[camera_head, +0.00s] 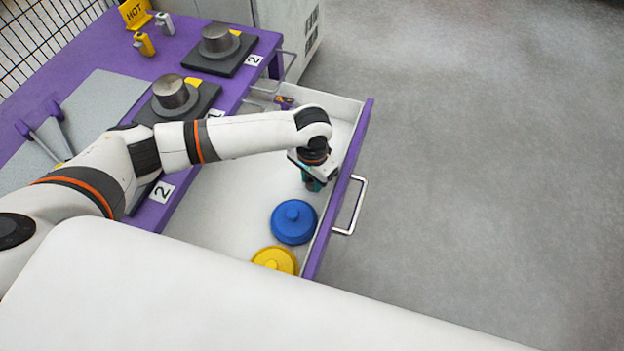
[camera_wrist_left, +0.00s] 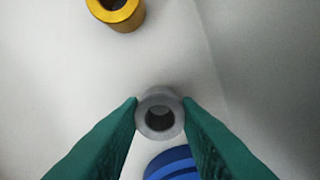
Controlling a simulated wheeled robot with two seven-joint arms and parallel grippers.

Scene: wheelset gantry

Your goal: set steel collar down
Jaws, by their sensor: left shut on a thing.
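My left gripper (camera_head: 314,184) points down inside the open white drawer (camera_head: 232,205), near its purple front. In the left wrist view its green fingers are shut on a grey steel collar (camera_wrist_left: 160,116), a short tube with a round bore, seen end-on between the fingertips. The gripper hides the collar in the head view. I cannot tell whether the collar touches the drawer floor. My right gripper is not in view.
A blue knobbed disc (camera_head: 293,222) and a yellow one (camera_head: 274,260) lie in the drawer; the blue one is close to the gripper. A brass collar (camera_wrist_left: 119,14) stands apart on the drawer floor. The purple bench (camera_head: 130,52) carries dark plates with steel cylinders.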

